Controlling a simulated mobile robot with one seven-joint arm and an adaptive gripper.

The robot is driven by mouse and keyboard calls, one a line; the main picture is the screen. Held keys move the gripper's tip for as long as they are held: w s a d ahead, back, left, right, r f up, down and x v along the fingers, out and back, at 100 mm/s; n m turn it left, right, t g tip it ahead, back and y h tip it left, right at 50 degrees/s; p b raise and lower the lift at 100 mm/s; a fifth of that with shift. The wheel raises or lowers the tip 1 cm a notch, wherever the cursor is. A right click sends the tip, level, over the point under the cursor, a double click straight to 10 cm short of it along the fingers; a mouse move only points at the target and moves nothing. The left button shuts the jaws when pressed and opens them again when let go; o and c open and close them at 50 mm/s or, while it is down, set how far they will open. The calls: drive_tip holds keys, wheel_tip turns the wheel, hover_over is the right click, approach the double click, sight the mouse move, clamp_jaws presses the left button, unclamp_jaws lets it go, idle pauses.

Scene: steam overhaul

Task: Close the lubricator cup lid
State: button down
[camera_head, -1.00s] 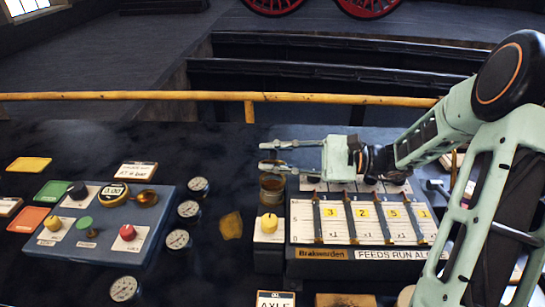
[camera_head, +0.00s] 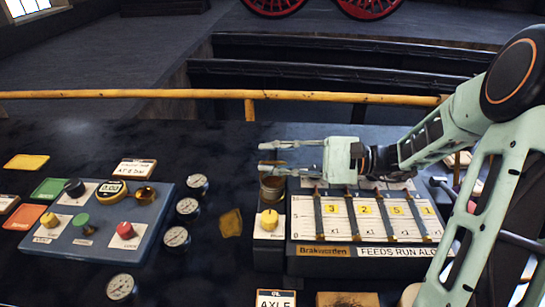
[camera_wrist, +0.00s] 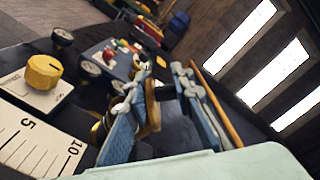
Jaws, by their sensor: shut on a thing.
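The lubricator cup (camera_head: 272,189) is a small brownish, brass-coloured cup behind the yellow knob, at the left end of the numbered feed box. My gripper (camera_head: 268,155) is at the cup's top, its fingers pointing left. In the wrist view a brownish disc, seemingly the cup lid (camera_wrist: 154,112), stands tilted up between the fingers of my gripper (camera_wrist: 160,85), close against the left one. The gripper is shut on the lid, though the fingers look apart and the contact is partly hidden. The lid's hinge is not clear.
The feed box (camera_head: 365,215) with numbered scales stands right of the cup, under my arm. A yellow knob (camera_head: 269,219) is in front of the cup. Several gauges (camera_head: 187,208) and a blue control panel (camera_head: 110,225) lie left. A yellow rail (camera_head: 200,94) runs behind.

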drive_tip(key=shift+s+f+n+b, duration=0.25)
drive_tip(key=shift+n+b, duration=0.4)
drive_tip(key=shift+n, duration=0.05)
drive_tip(key=shift+s+f+n+b, duration=0.25)
drive_tip(key=shift+n+b, duration=0.35)
drive_tip(key=shift+n, duration=0.1)
idle(1.3)
idle(0.4)
drive_tip(key=c, duration=1.8)
unclamp_jaws()
drive_tip(key=shift+r, duration=0.1)
